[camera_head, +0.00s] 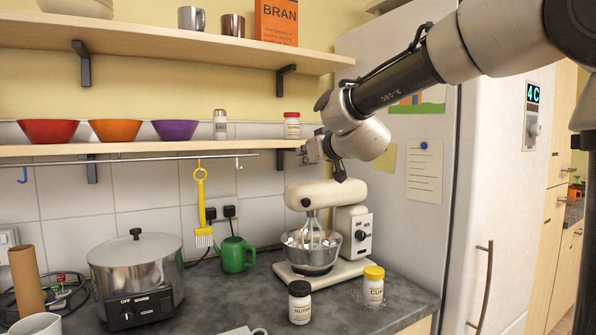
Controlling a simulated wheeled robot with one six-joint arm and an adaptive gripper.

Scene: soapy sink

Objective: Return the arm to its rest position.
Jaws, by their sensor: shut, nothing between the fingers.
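My arm reaches in from the upper right, and its wrist is in front of the refrigerator's left edge. My gripper (305,153) is at the end of the wrist, pointing left, just below the lower shelf's right end and above the stand mixer (322,194). It is small in the view and looks shut and empty. It appears apart from the mixer; whether it is clear of the shelf's end is hard to tell.
The lower shelf (150,148) holds bowls, a shaker and a red-lidded jar (292,125). The refrigerator (420,240) stands on the right.

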